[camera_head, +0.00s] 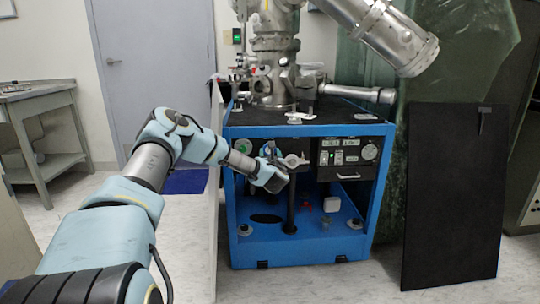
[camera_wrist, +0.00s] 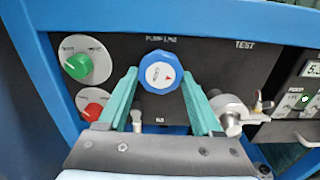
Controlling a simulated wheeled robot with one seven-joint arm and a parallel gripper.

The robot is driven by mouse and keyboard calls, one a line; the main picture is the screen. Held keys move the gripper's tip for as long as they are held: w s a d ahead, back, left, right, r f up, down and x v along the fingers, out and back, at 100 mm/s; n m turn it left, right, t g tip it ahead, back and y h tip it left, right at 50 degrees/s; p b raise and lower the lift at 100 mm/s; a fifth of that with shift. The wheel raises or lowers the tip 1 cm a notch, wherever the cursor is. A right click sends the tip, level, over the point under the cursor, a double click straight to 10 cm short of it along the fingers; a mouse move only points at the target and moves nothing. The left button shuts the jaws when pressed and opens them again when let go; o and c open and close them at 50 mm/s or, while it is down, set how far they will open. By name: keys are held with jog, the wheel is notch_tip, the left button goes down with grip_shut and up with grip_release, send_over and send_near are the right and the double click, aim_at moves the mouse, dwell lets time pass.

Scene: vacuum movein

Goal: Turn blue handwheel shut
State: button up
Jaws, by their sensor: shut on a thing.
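The blue handwheel (camera_wrist: 160,72) is a round knob with a white face and a small red mark. It sits on the dark upper panel of the vacuum rig, below a label line. My gripper (camera_wrist: 160,77) has its two green fingers on either side of the wheel, shut on its rim. The wheel's face shows between the fingertips. In the head view my arm reaches to the front of the rig, and the wheel is too small there to make out clearly.
A green knob (camera_wrist: 86,62) and a red knob (camera_wrist: 93,101) are to the left. A steel valve (camera_wrist: 230,112) stands close by the right finger. A display module (camera_head: 348,152) is further right. The blue frame (camera_head: 385,190) borders the panel. A black board (camera_head: 455,190) leans at right.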

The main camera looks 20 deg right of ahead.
jog(key=m+b, duration=0.1)
jog(key=m, duration=0.5)
jog(key=shift+a+m, duration=0.1)
jog(key=shift+m, duration=0.2)
jog(key=m+b, duration=0.1)
jog(key=m, duration=0.5)
jog(key=shift+a+r, duration=0.1)
jog(key=shift+r, duration=0.05)
jog(key=m+b, duration=0.1)
jog(key=m, duration=0.5)
jog(key=shift+r+m, duration=0.1)
jog(key=shift+m, duration=0.2)
jog(key=m+b, duration=0.1)
jog(key=m, duration=3)
jog(key=shift+d, duration=0.35)
jog(key=shift+m, duration=0.3)
